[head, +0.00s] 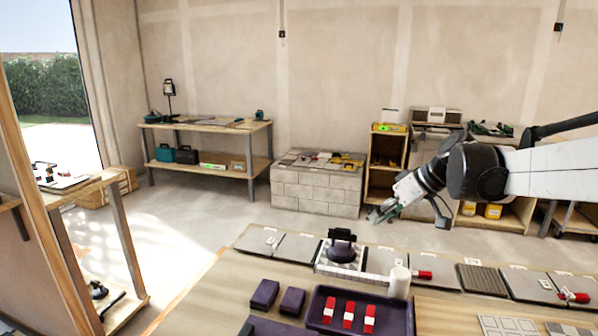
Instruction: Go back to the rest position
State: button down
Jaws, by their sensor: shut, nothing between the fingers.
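My gripper (384,212) is in the head view, right of centre, at the end of my arm that reaches in from the right edge. It is shut and empty. It hangs in the air above the far edge of the wooden work table (205,292) and touches nothing that I can see. A row of grey tiles (296,246) runs along that far edge. A dark suction-cup-like tool (342,246) stands on the row, left of my gripper.
A purple tray (388,318) with red and white pieces lies at the front, beside dark purple blocks (265,294). A white cylinder (399,282) stands upright near the tray. Red clips (573,296) lie on the tiles. A block stack (318,190) and shelves stand behind.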

jog(key=s+f+m+t+h, duration=0.1)
jog(key=s+f+m+h, duration=0.2)
jog(key=s, duration=1.1)
jog(key=s+d+f+m+t+h+p, duration=0.1)
jog(key=s+f+m+h, duration=0.2)
jog(key=s, duration=1.2)
jog(key=shift+m+t+h, duration=0.3)
jog(key=shift+t+h, duration=0.1)
jog(key=c, duration=2.4)
grip_release()
jog(key=shift+s, duration=0.1)
jog(key=o, duration=0.9)
